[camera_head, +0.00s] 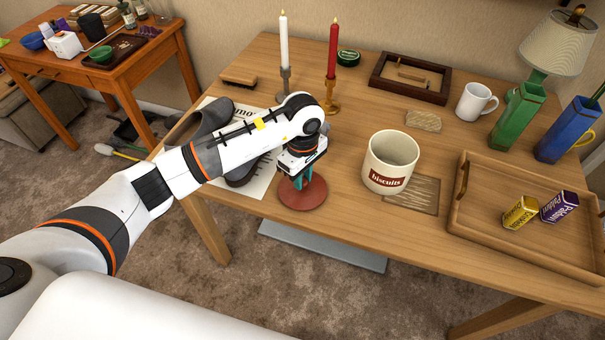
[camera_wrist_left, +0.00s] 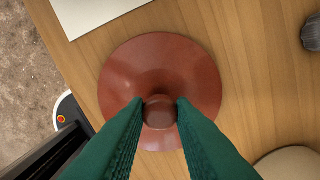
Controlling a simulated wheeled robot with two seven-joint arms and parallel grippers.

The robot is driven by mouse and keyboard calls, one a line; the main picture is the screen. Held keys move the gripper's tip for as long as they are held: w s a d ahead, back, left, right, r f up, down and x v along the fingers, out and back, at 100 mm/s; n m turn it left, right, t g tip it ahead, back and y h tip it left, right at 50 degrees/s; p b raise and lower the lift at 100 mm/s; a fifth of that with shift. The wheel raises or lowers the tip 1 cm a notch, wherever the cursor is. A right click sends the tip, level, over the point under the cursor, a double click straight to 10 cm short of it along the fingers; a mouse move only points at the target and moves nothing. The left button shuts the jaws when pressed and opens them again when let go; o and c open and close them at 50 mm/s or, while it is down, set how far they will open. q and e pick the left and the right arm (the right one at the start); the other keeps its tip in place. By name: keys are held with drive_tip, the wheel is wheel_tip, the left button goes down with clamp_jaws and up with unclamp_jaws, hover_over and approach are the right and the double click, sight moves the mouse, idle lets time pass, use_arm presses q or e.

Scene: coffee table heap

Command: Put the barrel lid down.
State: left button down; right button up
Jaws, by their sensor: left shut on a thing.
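The barrel lid (camera_head: 303,198) is a round reddish-brown disc with a knob on top. In the head view it is at the front edge of the wooden table, left of the biscuit barrel. My left gripper (camera_head: 302,176) is above it, with green fingers pointing down. In the left wrist view the fingers (camera_wrist_left: 161,108) are shut on the knob of the lid (camera_wrist_left: 160,70). The lid looks level and on or just above the tabletop; I cannot tell if it touches. The open cream barrel (camera_head: 391,162), marked "biscuits", stands without a lid. My right gripper is not in view.
A paper sheet (camera_head: 258,180) with dark shoes lies left of the lid. A white candle (camera_head: 284,45) and a red candle (camera_head: 332,50) stand behind my arm. A wooden tray (camera_head: 480,225) with two small boxes is at the right.

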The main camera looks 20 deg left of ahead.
use_arm(q)
drive_tip(key=shift+f, duration=0.15)
drive_tip(key=c, duration=1.3)
unclamp_jaws()
drive_tip(key=shift+o, duration=0.3)
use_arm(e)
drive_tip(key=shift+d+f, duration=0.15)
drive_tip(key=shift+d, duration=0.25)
use_arm(q)
drive_tip(key=shift+r, duration=0.4)
wheel_tip(320, 180, up, 12)
drive_tip(key=b, duration=0.1)
drive_tip(key=shift+f, duration=0.2)
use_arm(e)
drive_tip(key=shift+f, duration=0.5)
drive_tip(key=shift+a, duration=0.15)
